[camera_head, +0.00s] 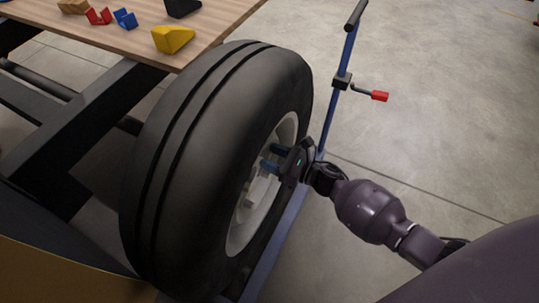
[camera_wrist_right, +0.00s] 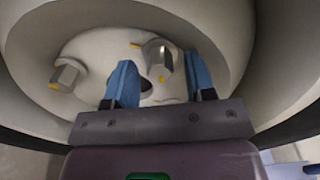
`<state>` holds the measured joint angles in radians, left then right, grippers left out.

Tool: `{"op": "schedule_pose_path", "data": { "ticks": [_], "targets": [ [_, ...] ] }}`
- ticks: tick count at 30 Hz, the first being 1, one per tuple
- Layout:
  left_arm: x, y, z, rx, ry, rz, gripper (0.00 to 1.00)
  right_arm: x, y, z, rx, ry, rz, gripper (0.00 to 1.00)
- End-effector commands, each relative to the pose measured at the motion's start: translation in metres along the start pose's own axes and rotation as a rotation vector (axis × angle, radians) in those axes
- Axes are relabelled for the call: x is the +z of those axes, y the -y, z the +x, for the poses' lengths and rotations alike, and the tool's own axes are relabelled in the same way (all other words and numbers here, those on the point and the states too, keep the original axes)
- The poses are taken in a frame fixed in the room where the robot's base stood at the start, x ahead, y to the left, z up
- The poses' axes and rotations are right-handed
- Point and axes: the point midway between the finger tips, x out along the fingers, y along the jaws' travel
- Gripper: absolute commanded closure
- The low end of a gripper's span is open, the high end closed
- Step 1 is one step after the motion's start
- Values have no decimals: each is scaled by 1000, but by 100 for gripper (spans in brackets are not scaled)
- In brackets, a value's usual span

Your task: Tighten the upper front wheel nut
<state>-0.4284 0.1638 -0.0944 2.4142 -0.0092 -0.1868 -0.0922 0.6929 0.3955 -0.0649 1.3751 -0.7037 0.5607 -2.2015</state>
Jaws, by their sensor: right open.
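The black-tyred wheel (camera_head: 190,150) stands upright with its pale rim (camera_head: 240,232) facing right. My right gripper (camera_head: 272,157) reaches into the rim from the right, its blue fingers at the upper part of the hub. In the right wrist view the gripper (camera_wrist_right: 158,68) is open, and one metal wheel nut (camera_wrist_right: 158,53) shows between and just beyond its fingertips. I cannot tell whether the fingers touch it. A second nut (camera_wrist_right: 67,73) sits further left on the hub, outside the fingers. Small yellow marks show by the nuts. My left gripper is not in view.
A wooden table (camera_head: 125,42) behind the wheel holds yellow (camera_head: 173,39), blue (camera_head: 125,19) and red (camera_head: 98,16) pieces. A blue stand (camera_head: 333,110) with a red-ended handle (camera_head: 379,96) rises right of the wheel. The floor at right is clear.

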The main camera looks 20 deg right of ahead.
Motion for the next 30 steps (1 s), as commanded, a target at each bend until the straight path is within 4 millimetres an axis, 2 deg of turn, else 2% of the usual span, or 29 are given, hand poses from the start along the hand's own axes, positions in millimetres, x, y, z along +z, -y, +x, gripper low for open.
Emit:
{"op": "schedule_pose_path", "data": {
  "ticks": [4, 12, 14, 22, 30],
  "targets": [
    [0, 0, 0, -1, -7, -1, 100, 0, 0, 7, 0, 0, 0, 50],
    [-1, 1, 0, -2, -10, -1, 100, 0, 0, 8, 0, 0, 0, 50],
    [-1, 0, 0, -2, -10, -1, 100, 0, 0, 8, 0, 0, 0, 58],
    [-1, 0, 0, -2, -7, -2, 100, 0, 0, 7, 0, 0, 0, 99],
    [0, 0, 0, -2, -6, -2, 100, 0, 0, 7, 1, 0, 26, 99]
  ]
}}
